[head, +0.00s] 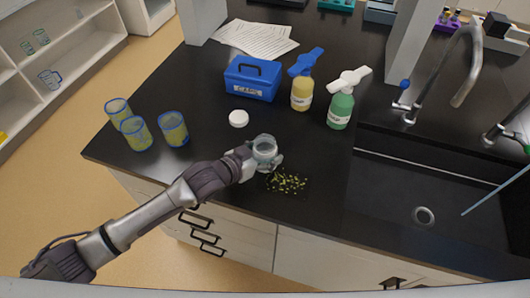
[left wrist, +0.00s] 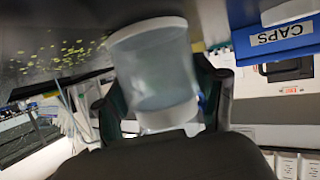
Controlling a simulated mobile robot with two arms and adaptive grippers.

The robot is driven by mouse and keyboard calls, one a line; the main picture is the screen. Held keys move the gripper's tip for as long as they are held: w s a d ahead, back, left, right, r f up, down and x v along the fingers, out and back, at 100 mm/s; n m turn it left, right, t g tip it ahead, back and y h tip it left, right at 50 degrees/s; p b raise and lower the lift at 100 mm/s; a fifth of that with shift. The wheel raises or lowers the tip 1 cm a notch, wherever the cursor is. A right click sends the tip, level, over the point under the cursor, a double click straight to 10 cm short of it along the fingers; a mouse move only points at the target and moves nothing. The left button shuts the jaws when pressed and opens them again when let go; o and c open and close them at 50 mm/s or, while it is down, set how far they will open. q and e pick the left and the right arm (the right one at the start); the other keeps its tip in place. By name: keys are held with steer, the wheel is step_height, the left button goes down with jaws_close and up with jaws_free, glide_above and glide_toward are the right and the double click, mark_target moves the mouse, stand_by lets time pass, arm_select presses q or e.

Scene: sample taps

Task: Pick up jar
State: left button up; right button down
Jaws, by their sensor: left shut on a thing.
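The jar (head: 264,150) is a small clear, open-topped container near the front middle of the black counter. My left gripper (head: 262,161) reaches in from the left and is shut around the jar. In the left wrist view the jar (left wrist: 158,75) fills the middle, between the two dark fingers of the gripper. I cannot tell whether the jar's base touches the counter. A round white lid (head: 238,118) lies on the counter behind and left of the jar. My right gripper does not show.
Yellow-green bits (head: 287,183) lie scattered just in front of the jar. Several blue-rimmed beakers (head: 137,134) stand at left. A blue caps box (head: 252,80), a yellow bottle (head: 302,92) and a green bottle (head: 340,108) stand behind. A sink (head: 424,190) is at right.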

mark_target(263, 144)
arm_select(q)
steer(key=shift+c, duration=1.2)
steer(key=shift+r, duration=0.3)
step_height(263, 144, up, 4)
steer(key=shift+f+b, duration=0.2)
steer(key=shift+b, duration=0.35)
steer(key=d+r+b, duration=0.2)
steer(key=d+r, duration=0.5)
steer(key=d, duration=0.4)
steer(key=shift+s+d, duration=0.2)
steer(key=shift+d, duration=0.15)
